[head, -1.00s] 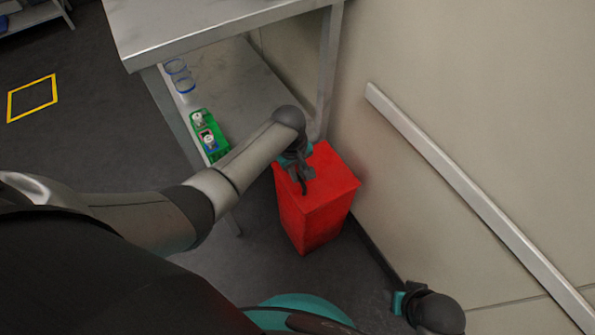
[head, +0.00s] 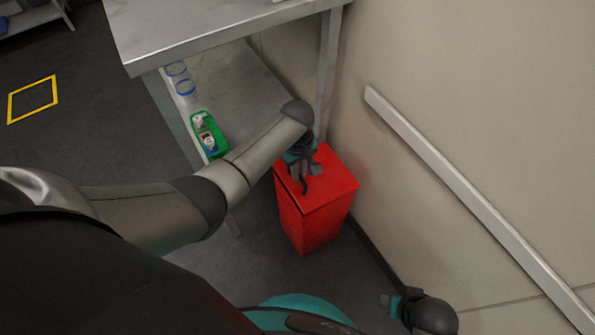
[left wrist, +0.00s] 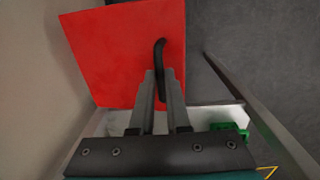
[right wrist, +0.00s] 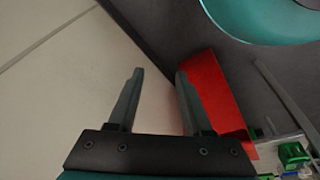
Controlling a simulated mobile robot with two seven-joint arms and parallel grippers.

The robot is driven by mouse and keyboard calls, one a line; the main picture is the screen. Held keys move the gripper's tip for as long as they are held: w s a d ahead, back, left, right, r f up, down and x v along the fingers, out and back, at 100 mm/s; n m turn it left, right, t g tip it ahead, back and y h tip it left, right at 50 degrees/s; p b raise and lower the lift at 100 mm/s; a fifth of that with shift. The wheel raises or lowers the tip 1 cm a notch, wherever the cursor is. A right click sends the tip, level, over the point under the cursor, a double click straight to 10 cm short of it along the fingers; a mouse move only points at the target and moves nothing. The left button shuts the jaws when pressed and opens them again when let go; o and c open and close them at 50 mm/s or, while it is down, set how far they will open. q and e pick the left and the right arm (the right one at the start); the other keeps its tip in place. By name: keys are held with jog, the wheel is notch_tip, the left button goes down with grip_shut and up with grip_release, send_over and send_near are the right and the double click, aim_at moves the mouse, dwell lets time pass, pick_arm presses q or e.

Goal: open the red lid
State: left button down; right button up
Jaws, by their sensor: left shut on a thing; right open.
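The red lid (head: 335,180) lies on top of a red bin (head: 318,228) standing on the floor beside the wall; I see no clear gap under it. A dark curved handle (left wrist: 160,50) sticks out from the lid's top in the left wrist view. My left gripper (left wrist: 162,76) is shut on the handle. In the head view this gripper (head: 304,172) is over the lid and hides part of it. My right gripper (right wrist: 157,73) is open and empty, and its wrist view shows the red bin (right wrist: 212,90) beyond one finger.
A metal table (head: 200,30) with a lower shelf (head: 238,85) stands behind and left of the bin. The shelf holds a green rack (head: 217,150) and blue-rimmed containers (head: 186,88). A wall (head: 480,100) with a pale rail (head: 470,195) bounds the right side.

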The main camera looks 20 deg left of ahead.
aim_at(308, 180)
pick_arm(q)
jog(key=w+d+r+p, duration=0.2)
jog(key=w+d+r, duration=0.3)
jog(key=r, duration=0.1)
jog(key=shift+w+r+g, duration=0.3)
jog(key=shift+r, duration=0.05)
pick_arm(e)
jog(key=s+d+f, duration=0.1)
jog(key=s+f, duration=0.2)
jog(key=f, duration=0.2)
jog(key=shift+d+f, duration=0.15)
jog(key=shift+d, duration=0.2)
pick_arm(q)
jog(key=c, duration=1.1)
grip_release()
jog(key=shift+w+f, duration=0.1)
jog(key=shift+o, duration=1)
jog(key=shift+a, duration=0.15)
jog(key=shift+r+p, duration=0.25)
jog(key=shift+p, duration=0.1)
